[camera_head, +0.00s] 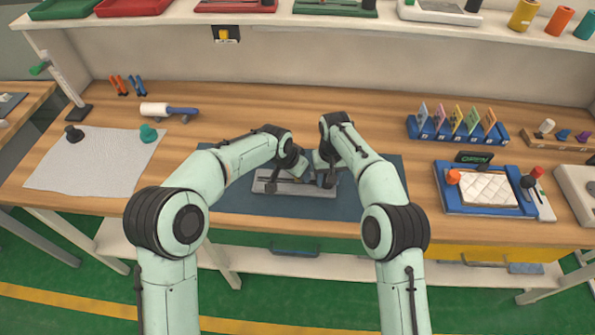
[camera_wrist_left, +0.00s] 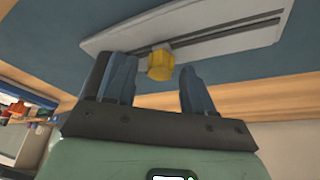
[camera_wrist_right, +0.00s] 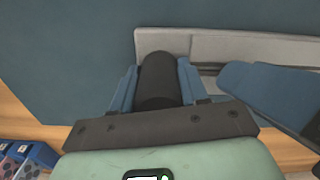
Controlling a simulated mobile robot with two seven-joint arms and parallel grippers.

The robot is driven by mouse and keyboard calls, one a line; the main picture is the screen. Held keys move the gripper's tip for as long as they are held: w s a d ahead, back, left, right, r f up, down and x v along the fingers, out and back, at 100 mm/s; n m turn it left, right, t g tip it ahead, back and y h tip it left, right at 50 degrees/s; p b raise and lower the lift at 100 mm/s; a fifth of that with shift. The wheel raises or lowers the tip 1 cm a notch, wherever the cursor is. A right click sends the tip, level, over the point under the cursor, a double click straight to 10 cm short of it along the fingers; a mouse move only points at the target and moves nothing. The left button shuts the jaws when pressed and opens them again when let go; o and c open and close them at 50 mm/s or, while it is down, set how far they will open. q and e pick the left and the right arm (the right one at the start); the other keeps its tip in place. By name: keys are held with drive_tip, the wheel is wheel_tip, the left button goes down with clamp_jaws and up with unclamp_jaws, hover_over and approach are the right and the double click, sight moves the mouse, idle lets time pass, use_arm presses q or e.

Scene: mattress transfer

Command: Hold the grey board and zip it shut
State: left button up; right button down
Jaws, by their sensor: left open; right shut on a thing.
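The grey board (camera_head: 258,187) lies on the blue mat, with my grippers over it in the head view. A dark two-line track runs along it in the left wrist view (camera_wrist_left: 118,37). My left gripper (camera_wrist_left: 157,84) is open. A small yellow tab (camera_wrist_left: 161,64) on the board is between or just beyond its fingertips; contact is not clear. My right gripper (camera_wrist_right: 156,85) is shut on a black cylindrical grip (camera_wrist_right: 157,68) at one end of the board. A blue finger (camera_wrist_right: 262,88), seemingly of my left gripper, shows beside it. The arms hide part of the board in the head view.
The blue mat (camera_head: 240,200) has bare room around the board. A grey cloth (camera_head: 95,165) with knobs lies left. A blue tray (camera_head: 447,203) with a white quilted pad and a blue card rack (camera_head: 425,129) stand right. A shelf (camera_head: 330,22) runs along the back.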

use_arm(q)
drive_tip(key=shift+w+f, duration=0.1)
drive_tip(key=shift+f, duration=0.2)
clamp_jaws()
drive_tip(key=a, duration=1.1)
drive_tip(key=shift+a, duration=0.3)
use_arm(e)
drive_tip(key=shift+d, duration=0.1)
use_arm(q)
drive_tip(key=shift+c, duration=0.8)
unclamp_jaws()
drive_tip(key=shift+o, duration=0.8)
drive_tip(key=shift+d, duration=0.1)
drive_tip(key=shift+r, duration=0.1)
drive_tip(key=v, duration=1.2)
